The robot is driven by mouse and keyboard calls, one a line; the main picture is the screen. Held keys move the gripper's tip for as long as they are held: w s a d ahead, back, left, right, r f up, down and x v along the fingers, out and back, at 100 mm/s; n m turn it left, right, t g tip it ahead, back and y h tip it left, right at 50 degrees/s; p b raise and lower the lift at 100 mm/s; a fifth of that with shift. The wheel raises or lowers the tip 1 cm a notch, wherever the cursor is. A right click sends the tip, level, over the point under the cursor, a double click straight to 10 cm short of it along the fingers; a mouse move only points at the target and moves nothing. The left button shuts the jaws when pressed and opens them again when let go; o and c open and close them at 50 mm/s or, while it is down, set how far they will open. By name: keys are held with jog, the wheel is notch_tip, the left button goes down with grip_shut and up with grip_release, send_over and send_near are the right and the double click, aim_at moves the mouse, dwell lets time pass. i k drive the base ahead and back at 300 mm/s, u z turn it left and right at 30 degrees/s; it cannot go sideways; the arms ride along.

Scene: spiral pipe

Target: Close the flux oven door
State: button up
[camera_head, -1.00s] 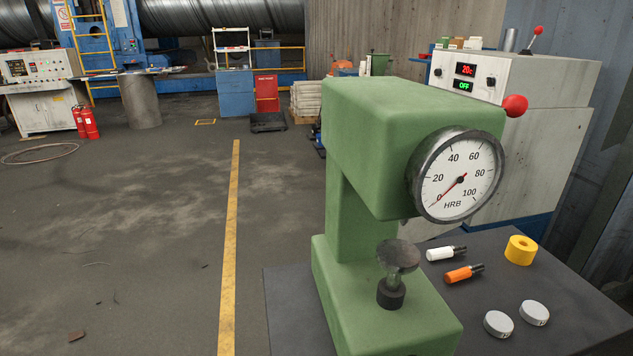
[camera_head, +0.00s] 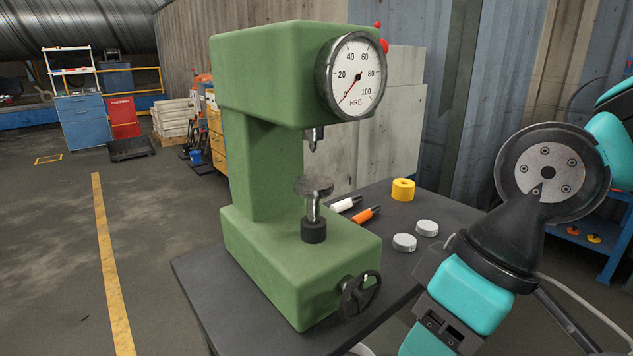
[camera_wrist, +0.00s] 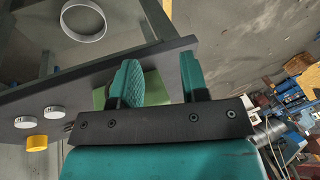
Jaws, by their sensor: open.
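The flux oven (camera_head: 405,105) appears to be the pale grey cabinet behind the green hardness tester in the head view. The tester hides its display and most of its front. Its door cannot be made out, so I cannot tell whether it is open or shut. A red knob (camera_head: 384,46) shows at its upper edge. My gripper (camera_wrist: 160,80) is open and empty in the wrist view, its two teal fingers apart near the dark table's edge. My arm shows at the lower right of the head view, apart from the oven.
The green hardness tester (camera_head: 262,75) stands on a dark table (camera_head: 410,270) between me and the oven. A yellow ring (camera_head: 403,189), grey discs (camera_head: 404,242) and white and orange markers (camera_head: 365,214) lie beside it. Open floor (camera_head: 60,250) is at left. A blue shelf (camera_head: 608,250) is at right.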

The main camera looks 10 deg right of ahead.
aim_at(331, 157)
jog(key=u, duration=3.55)
jog(key=k, duration=1.65)
jog(key=z, duration=1.95)
jog(key=i, duration=0.55)
jog(key=z, duration=0.05)
